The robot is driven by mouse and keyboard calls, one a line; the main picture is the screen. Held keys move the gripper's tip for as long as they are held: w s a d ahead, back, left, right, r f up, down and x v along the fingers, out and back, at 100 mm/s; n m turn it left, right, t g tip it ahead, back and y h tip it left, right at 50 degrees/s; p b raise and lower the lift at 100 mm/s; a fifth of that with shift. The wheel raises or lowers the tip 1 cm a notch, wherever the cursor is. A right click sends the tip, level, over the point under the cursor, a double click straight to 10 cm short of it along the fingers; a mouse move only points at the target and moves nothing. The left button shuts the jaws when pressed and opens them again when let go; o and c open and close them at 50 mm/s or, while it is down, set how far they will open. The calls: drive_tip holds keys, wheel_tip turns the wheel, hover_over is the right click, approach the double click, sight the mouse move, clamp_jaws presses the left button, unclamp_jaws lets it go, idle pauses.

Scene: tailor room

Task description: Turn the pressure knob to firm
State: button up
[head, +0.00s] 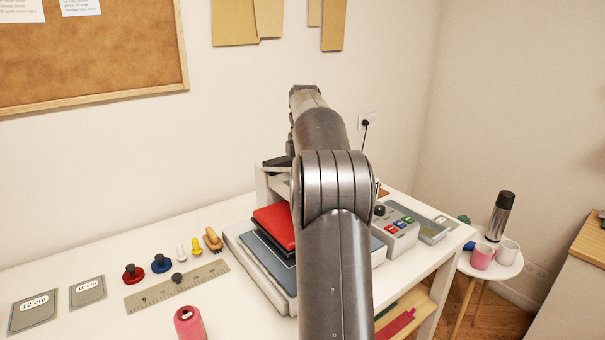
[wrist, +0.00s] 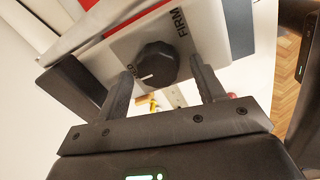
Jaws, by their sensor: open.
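The pressure knob (wrist: 155,63) is round, black and ridged, on a pale panel (wrist: 124,47) in the wrist view. Its white mark points to the picture's lower left, away from the printed word FIRM (wrist: 182,22) at its upper right. A second label by the left finger is mostly covered. My gripper (wrist: 161,70) is open, with one finger on each side of the knob. I cannot tell whether the fingers touch it. In the head view my arm covers much of the press with its red pad (head: 272,226); my gripper and this knob are hidden there.
A grey control box (head: 396,232) with coloured buttons stands right of the press. Left of it on the white table (head: 80,265) are a metal ruler (head: 150,298), weights, pink thread (head: 188,322) and size cards. A stool with mugs and a flask (head: 502,215) stands at right.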

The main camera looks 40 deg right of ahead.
drive_tip(key=shift+c, duration=0.4)
drive_tip(key=c, duration=0.9)
drive_tip(key=shift+m, duration=0.3)
